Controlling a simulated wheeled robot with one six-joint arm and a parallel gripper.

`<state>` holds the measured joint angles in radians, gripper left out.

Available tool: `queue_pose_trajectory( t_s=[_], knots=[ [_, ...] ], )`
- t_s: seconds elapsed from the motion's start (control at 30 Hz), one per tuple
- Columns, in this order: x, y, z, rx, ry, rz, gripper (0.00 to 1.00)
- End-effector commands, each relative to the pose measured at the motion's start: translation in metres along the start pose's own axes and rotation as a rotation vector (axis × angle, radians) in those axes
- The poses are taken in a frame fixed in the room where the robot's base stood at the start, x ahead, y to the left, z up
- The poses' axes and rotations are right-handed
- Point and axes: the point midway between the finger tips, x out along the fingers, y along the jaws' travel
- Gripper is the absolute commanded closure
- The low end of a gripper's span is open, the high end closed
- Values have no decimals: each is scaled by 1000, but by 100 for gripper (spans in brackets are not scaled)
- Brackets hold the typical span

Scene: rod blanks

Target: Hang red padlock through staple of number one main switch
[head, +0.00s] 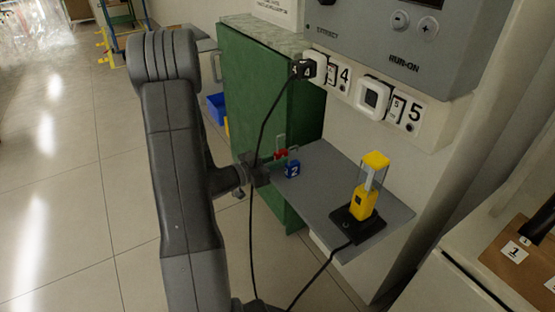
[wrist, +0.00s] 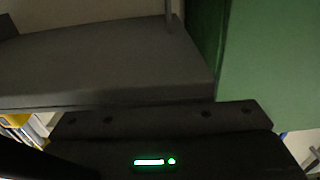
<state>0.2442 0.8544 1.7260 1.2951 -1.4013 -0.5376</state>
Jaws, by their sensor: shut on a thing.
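My gripper (head: 268,167) is at the left edge of the grey shelf, beside the green cabinet, in the head view. It is shut on a small red thing, which I take for the red padlock (head: 281,154); only a small part of it shows. A blue padlock (head: 292,170) marked 2 is on the shelf just right of the gripper. The wrist view shows a dark housing with a green light, but not the padlock or jaw tips clearly. I cannot make out the number one main switch or its staple in either view.
The grey shelf (head: 335,215) bears a yellow device (head: 364,199) on a black base with a cable. The green cabinet (head: 258,110) stands close behind the gripper and fills the right of the wrist view (wrist: 265,55).

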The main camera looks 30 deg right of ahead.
Motion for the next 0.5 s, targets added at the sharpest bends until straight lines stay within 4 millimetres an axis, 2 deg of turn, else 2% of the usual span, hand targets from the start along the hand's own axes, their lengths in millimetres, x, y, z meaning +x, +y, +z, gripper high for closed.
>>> queue_pose_trajectory(
  t_s=[0.5],
  knots=[
    [0,0,-20,0,0,0,100]
  ],
)
